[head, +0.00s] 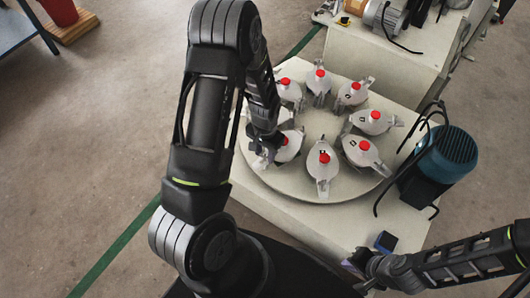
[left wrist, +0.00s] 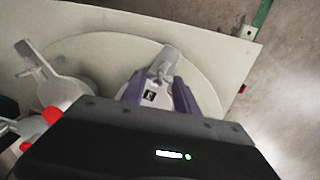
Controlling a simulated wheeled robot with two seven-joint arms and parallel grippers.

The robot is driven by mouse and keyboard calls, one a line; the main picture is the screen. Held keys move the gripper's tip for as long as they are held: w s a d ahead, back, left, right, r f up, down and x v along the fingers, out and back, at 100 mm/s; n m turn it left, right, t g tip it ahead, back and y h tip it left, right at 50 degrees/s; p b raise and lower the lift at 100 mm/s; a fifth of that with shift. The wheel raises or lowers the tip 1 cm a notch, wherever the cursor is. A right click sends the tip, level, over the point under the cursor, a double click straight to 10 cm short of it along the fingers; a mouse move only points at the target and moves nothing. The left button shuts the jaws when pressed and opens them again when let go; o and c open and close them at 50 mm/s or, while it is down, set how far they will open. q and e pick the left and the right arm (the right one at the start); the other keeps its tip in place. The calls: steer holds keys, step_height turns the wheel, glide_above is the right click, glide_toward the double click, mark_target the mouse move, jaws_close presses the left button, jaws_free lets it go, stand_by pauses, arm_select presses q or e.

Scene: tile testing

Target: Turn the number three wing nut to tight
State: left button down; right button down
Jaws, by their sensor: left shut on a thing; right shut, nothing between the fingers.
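Several grey lidded pots with red knobs stand in a ring on a round turntable (head: 322,118). My left gripper (head: 264,155) is at the left-front pot (head: 291,148), partly hidden by my own arm. In the left wrist view its purple fingers (left wrist: 158,92) are shut on that pot's grey wing nut (left wrist: 161,64), one finger on each side. A small black number label (left wrist: 150,95) shows between the fingers, too small to read surely.
The turntable rests on a pale table (head: 260,205). A blue-green motor (head: 450,152) with black cables stands at the right. A small blue device (head: 386,242) sits near the front corner. A white bench (head: 375,58) with machinery is behind. Open floor lies to the left.

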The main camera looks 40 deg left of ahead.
mark_target(265, 156)
arm_select(q)
steer(key=shift+m, duration=1.2)
steer(key=shift+s, duration=0.1)
steer(key=c, duration=0.9)
jaws_free()
step_height(265, 156, up, 8)
steer(key=shift+f+p, duration=0.1)
steer(key=shift+p, duration=0.65)
